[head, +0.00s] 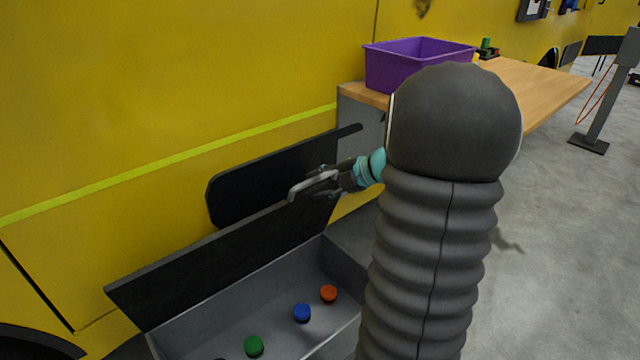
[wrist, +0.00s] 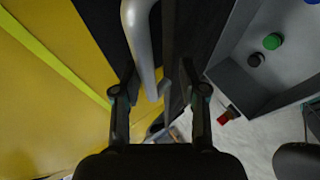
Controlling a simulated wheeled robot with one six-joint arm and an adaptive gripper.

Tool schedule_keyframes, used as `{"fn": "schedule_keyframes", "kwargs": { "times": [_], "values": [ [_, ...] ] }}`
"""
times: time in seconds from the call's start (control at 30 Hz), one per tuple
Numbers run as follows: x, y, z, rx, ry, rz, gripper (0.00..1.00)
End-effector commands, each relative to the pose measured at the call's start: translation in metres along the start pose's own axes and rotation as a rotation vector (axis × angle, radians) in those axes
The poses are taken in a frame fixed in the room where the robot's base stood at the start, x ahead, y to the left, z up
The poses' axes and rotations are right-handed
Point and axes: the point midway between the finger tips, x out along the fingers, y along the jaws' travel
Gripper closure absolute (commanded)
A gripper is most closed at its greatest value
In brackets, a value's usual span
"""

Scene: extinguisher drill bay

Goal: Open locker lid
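The locker (head: 255,297) is a grey open-topped box on the floor beside the yellow wall. Its dark lid (head: 215,262) stands raised and tilted at the wall side, so the inside shows. A pale grey bar handle (head: 312,182) sits at the lid's upper edge; it also shows in the wrist view (wrist: 143,42). My gripper (head: 318,184) is at the handle. In the wrist view my gripper (wrist: 156,88) has its fingers wide apart, with the handle's end and the lid's edge between them. No finger visibly presses on the handle.
Green (head: 254,346), blue (head: 302,313) and orange (head: 328,293) round pieces lie in the locker. A purple bin (head: 415,62) stands on a wooden-topped bench (head: 535,85) behind my arm. A grey post (head: 605,90) stands at right. Grey floor at right is open.

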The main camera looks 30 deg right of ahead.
Motion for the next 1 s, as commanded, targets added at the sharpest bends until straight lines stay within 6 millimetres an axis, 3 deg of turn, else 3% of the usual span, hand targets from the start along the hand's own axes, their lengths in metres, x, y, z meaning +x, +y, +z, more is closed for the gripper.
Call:
{"fn": "schedule_keyframes", "kwargs": {
  "times": [0.6, 0.8, 1.0],
  "values": [
    [-0.103, 0.0, 0.002, 0.001, -0.008, 0.002, 0.59],
    [-0.118, 0.0, 0.001, 0.001, -0.007, 0.002, 0.59],
    [-0.12, 0.0, 0.001, 0.001, -0.005, 0.002, 0.59]
  ]
}}
